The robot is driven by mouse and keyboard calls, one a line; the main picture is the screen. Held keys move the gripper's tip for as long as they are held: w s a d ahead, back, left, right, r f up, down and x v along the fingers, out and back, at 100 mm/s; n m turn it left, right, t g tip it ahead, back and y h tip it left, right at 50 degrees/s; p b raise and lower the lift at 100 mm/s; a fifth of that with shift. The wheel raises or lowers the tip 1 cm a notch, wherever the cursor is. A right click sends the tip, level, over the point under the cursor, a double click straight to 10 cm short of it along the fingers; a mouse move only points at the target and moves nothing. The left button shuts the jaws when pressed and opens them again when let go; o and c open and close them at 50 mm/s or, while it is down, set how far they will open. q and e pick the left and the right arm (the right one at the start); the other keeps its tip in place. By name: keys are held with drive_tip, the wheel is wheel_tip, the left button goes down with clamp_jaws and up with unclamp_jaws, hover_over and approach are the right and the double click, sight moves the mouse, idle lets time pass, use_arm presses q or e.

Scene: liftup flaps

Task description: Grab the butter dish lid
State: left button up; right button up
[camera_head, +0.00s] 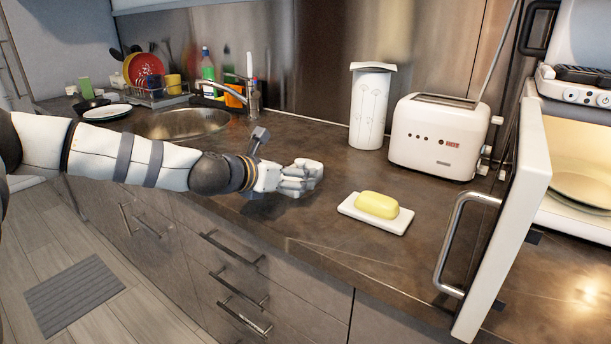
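A white butter dish (351,209) lies flat on the dark counter, right of the centre of the head view. A rounded yellow piece (377,204) sits on it; I cannot tell whether this is bare butter or a lid, and I see no other lid. My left gripper (312,174) is above the counter to the left of the dish, apart from it, pointing right. Its fingers overlap in this view, so I cannot tell whether they are open or shut. It is not touching the dish. My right gripper is not in view.
A white toaster (436,140) and a white canister (371,108) stand behind the dish. An open white door (508,215) with a metal handle (454,240) stands upright at the right. The sink (181,124) is at the back left. The counter around the dish is clear.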

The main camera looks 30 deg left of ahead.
use_arm(q)
drive_tip(key=b+x, duration=0.1)
drive_tip(key=x, duration=0.3)
drive_tip(key=shift+w+a+f, duration=0.15)
drive_tip(key=shift+w+f, duration=0.1)
drive_tip(key=shift+w, duration=0.35)
drive_tip(key=shift+r, duration=0.25)
drive_tip(key=c, duration=1.3)
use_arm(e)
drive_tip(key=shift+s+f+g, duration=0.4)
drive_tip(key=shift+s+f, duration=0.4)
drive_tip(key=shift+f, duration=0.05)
use_arm(q)
drive_tip(key=shift+r, duration=0.1)
